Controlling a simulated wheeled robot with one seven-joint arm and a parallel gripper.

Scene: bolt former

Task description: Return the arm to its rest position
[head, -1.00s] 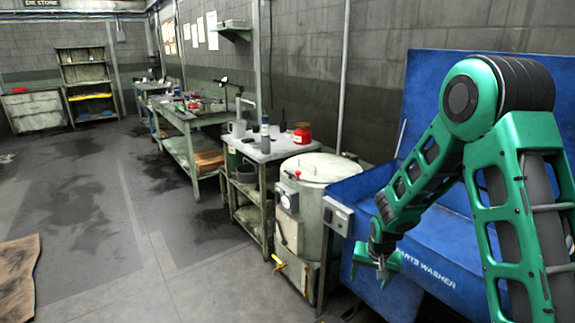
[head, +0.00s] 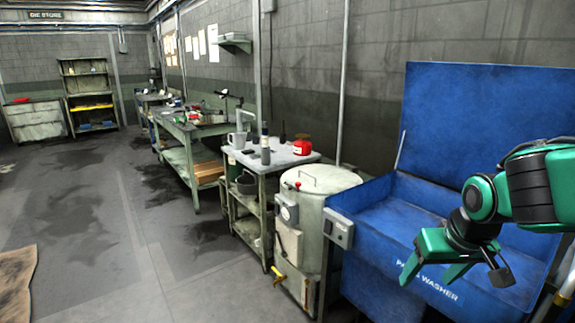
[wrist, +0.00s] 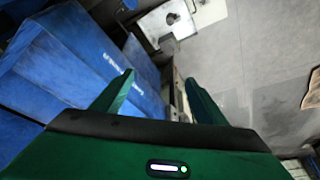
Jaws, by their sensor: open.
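My green arm is folded at the right of the head view. My gripper (head: 452,277) is in front of the blue parts washer, at the picture's lower right. In the wrist view my gripper (wrist: 158,92) shows two green fingers spread apart with nothing between them. The gap between the fingers looks out on the washer's side and the floor. I cannot tell from the pictures how far the gripper is from the washer's front.
The blue parts washer (head: 372,240) stands at the right with its lid (head: 480,115) up. Left of it are a pale drum (head: 312,215) and a small bench (head: 275,158) holding a mug, a bottle and a red container. A cardboard sheet (head: 15,285) lies on open floor at the left.

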